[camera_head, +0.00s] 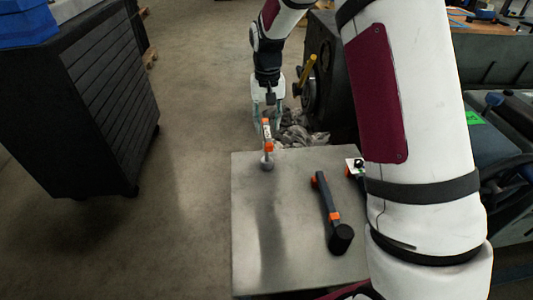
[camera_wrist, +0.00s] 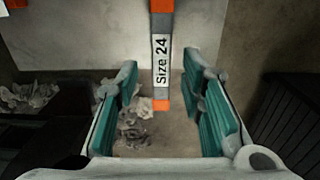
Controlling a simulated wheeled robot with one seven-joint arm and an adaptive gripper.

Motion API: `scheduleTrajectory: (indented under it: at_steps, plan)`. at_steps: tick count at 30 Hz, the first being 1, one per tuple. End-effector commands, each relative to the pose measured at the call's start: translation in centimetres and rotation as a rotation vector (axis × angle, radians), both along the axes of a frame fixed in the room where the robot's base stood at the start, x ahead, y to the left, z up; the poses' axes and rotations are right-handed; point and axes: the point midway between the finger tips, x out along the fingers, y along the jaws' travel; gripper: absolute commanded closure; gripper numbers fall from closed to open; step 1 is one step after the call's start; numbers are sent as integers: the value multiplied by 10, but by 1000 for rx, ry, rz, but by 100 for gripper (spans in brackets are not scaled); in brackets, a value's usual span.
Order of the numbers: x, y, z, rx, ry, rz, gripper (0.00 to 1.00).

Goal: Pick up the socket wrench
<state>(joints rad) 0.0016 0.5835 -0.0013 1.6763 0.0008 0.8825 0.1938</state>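A grey tool with orange bands and a "Size 24" label, which looks like the socket wrench (camera_head: 267,146), is at the far left edge of the metal table. Its lower end is over the tabletop and its orange-tipped end reaches past the edge. In the wrist view the wrench (camera_wrist: 161,60) comes down from the top, its orange end between my finger pads with gaps on both sides. My gripper (camera_head: 268,105) is open around that end and does not appear to touch it. The wrench's far end is cut off in the wrist view.
The metal table (camera_head: 255,250) also holds a black tool with orange bands and a round head (camera_head: 333,215). A labelled object (camera_head: 354,165) is partly hidden behind my arm. Grey crumpled material (camera_head: 300,135) lies beyond the table. A black cabinet (camera_head: 100,110) stands left across open floor.

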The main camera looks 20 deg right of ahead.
Motion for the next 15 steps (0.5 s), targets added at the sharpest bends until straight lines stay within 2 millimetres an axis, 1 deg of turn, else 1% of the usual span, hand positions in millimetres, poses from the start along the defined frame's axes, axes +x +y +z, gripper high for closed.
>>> scheduleTrajectory:
  at_steps: [1,3,10,15]
  plan:
    - [0,0,-10,0,2,0,64]
    - [0,0,-19,0,2,0,64]
    - [0,0,-33,0,0,0,64]
    - [-2,2,-57,0,2,1,64]
